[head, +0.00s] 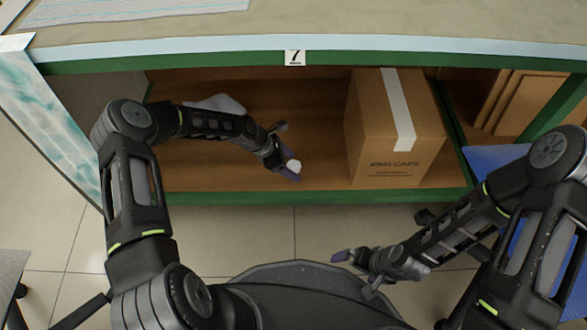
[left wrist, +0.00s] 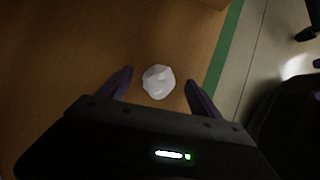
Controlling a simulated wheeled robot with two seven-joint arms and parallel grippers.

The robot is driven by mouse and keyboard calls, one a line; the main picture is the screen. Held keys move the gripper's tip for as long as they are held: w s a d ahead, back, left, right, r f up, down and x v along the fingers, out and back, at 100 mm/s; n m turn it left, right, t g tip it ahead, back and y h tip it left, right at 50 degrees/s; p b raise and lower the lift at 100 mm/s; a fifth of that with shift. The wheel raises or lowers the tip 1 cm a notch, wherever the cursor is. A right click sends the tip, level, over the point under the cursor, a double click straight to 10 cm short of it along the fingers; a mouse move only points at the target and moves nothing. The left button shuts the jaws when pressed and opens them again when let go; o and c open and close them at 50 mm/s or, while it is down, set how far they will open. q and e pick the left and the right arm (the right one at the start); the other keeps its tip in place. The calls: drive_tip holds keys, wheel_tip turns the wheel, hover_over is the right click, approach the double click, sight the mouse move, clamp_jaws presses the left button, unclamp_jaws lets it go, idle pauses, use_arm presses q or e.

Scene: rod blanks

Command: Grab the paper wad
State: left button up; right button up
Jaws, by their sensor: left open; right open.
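The paper wad (head: 294,165) is a small white crumpled ball on the brown wooden shelf (head: 325,150), near its front edge. In the left wrist view the wad (left wrist: 158,82) lies just ahead of and between the two dark purple fingertips. My left gripper (head: 288,166) is open at the wad, with a finger on each side; the left wrist view shows its fingers (left wrist: 158,84) apart and not touching the wad. My right gripper (head: 352,262) is empty, held low in front of the shelf, over the floor.
A cardboard box (head: 385,135) with white tape stands on the shelf right of the wad. A pale object (head: 218,103) lies behind my left forearm. The bench top (head: 330,25) overhangs the shelf, and a green edge (head: 330,196) runs along its front.

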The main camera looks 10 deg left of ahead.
sight(291, 163)
use_arm(q)
drive_tip(key=shift+r, duration=0.1)
drive_tip(key=shift+c, duration=0.5)
drive_tip(key=c, duration=1.3)
drive_tip(key=shift+r, duration=0.1)
wheel_tip(291, 163, up, 10)
drive_tip(key=p, duration=0.4)
